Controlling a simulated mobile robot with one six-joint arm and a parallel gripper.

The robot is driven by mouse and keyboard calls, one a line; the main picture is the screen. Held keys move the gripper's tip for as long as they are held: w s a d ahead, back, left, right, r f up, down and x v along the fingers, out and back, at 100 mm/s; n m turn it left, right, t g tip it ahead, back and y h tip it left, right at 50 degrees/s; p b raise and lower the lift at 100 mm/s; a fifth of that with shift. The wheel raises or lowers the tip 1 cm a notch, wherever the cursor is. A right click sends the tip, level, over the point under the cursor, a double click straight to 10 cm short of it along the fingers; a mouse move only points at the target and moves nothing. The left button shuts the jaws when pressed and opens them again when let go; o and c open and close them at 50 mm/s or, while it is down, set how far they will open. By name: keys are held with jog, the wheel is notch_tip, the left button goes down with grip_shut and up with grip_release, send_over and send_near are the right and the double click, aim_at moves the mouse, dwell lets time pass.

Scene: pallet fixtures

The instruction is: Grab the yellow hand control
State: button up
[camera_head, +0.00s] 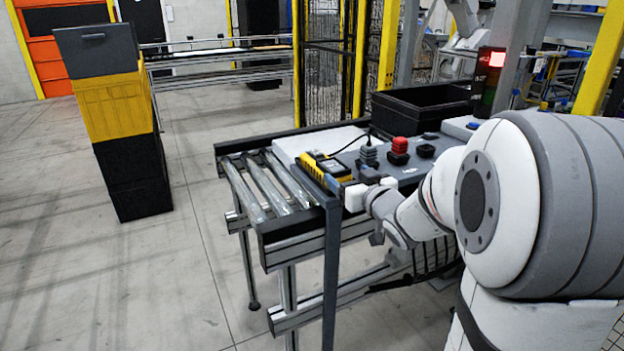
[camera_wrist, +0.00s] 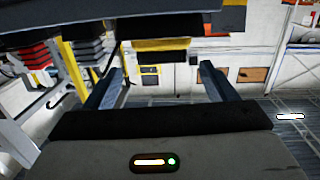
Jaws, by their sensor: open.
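The yellow hand control (camera_head: 325,165), yellow with dark parts, lies at the front edge of a pale plate on the roller table in the head view. My gripper (camera_head: 338,183) is close beside it at the table's near edge; I cannot tell whether they touch. In the wrist view my gripper (camera_wrist: 158,86) is open, its two fingers wide apart with nothing held between them. A large dark shape crosses the top of that view, and a yellow patch shows beyond the fingers. I cannot tell whether either is part of the hand control.
The roller table (camera_head: 268,185) has a dark frame and upright post close to my arm. A black bin (camera_head: 420,108) is behind. A crate stack (camera_head: 115,105) stands left on open floor.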

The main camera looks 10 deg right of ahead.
aim_at(332, 164)
jog(key=shift+w+a+f+y, duration=0.3)
jog(key=shift+f+y, duration=0.15)
jog(key=shift+y, duration=0.25)
jog(key=shift+w+a, duration=0.1)
jog(key=shift+w, duration=0.2)
jog(key=x, duration=0.7)
jog(key=shift+w+r, duration=0.1)
jog(key=shift+r, duration=0.1)
jog(key=shift+d, duration=0.2)
jog(key=c, duration=1.2)
jog(key=shift+r, duration=0.1)
jog(key=shift+c, duration=0.5)
